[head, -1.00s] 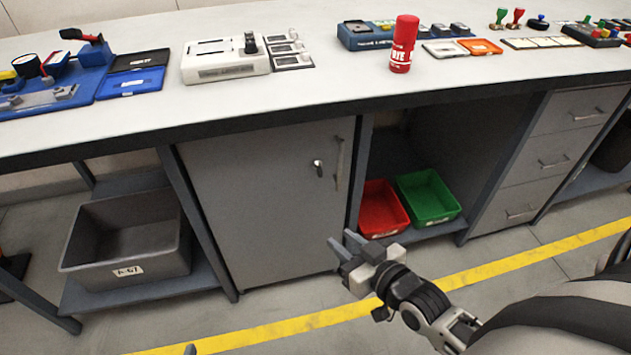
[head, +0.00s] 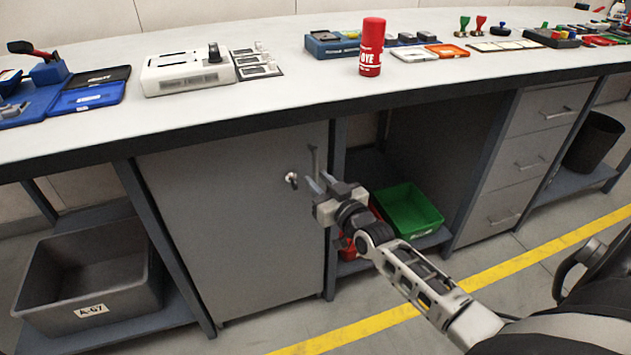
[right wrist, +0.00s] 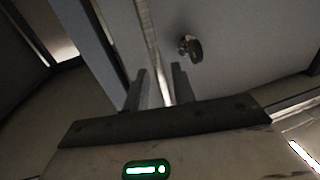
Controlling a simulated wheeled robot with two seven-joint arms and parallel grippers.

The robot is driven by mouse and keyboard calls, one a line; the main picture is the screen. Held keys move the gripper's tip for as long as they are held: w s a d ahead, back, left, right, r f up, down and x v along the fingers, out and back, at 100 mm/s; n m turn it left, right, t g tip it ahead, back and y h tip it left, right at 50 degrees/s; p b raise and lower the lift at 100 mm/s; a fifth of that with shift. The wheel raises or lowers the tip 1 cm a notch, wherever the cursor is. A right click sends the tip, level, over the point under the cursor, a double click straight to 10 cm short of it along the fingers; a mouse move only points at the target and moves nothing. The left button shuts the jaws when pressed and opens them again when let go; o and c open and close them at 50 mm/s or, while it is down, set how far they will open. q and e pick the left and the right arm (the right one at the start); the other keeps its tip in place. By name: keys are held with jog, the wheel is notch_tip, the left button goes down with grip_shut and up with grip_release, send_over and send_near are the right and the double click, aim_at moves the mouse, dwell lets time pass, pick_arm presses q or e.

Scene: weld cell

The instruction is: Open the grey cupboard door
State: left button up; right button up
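The grey cupboard door (head: 235,215) is shut under the bench. Its upright bar handle (head: 314,160) is near the door's right edge, with a lock and key (head: 291,179) to its left. My right gripper (head: 319,183) is at the handle, its fingers hiding the lower part. In the right wrist view my open fingers (right wrist: 160,88) point at the door, and the pale handle bar (right wrist: 148,40) runs down into the gap between them. I cannot tell whether either finger touches it. The key also shows there (right wrist: 191,48). My left gripper is out of view.
A red bin (head: 347,246), partly hidden by my arm, and a green bin (head: 408,210) sit on the shelf right of the door. A grey bin (head: 90,275) is at left. The bench top (head: 200,110) overhangs the door. The floor in front is clear.

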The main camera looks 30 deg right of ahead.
jog(key=shift+w, duration=1.05)
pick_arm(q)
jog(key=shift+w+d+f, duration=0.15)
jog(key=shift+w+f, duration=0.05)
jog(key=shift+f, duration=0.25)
